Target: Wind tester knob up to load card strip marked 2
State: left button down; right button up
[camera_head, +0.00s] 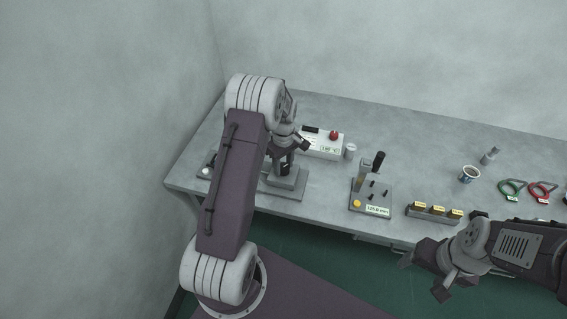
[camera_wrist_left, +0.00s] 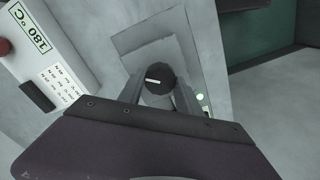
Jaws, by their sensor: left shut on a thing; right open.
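The tester (camera_head: 288,184) is a grey device on a square base at the left of the table, partly hidden by my left arm. Its knob (camera_wrist_left: 158,80) is round and black with a white index line, seen from above in the left wrist view. My left gripper (camera_head: 284,163) is shut on the knob, one finger on each side; its fingers also show in the left wrist view (camera_wrist_left: 158,92). The index line lies roughly level across the picture. I cannot make out a card strip marked 2. My right gripper (camera_head: 424,276) is open and empty in front of the table edge.
A white box (camera_head: 322,147) with a red button and a 180 °C label stands behind the tester.

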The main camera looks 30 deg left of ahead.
aim_at(284, 166)
pick_arm(q)
jog(key=m, duration=0.3)
jog(key=shift+w+a+r+m+p, duration=0.1)
jog(key=shift+w+r+m+p, duration=0.1)
jog(key=shift+m+p, duration=0.2)
jog(key=m, duration=0.3)
jog(key=shift+m+p, duration=0.3)
jog(key=shift+p, duration=0.05)
jog(key=m, duration=0.6)
jog(key=shift+w+p, duration=0.1)
jog(key=shift+p, duration=0.25)
jog(key=shift+m, duration=0.3)
jog(key=c, duration=0.9)
grip_release()
jog(key=shift+o, duration=0.4)
jog(key=shift+f, duration=0.1)
notch_tip(284, 166, up, 9)
jog(key=shift+b, duration=0.45)
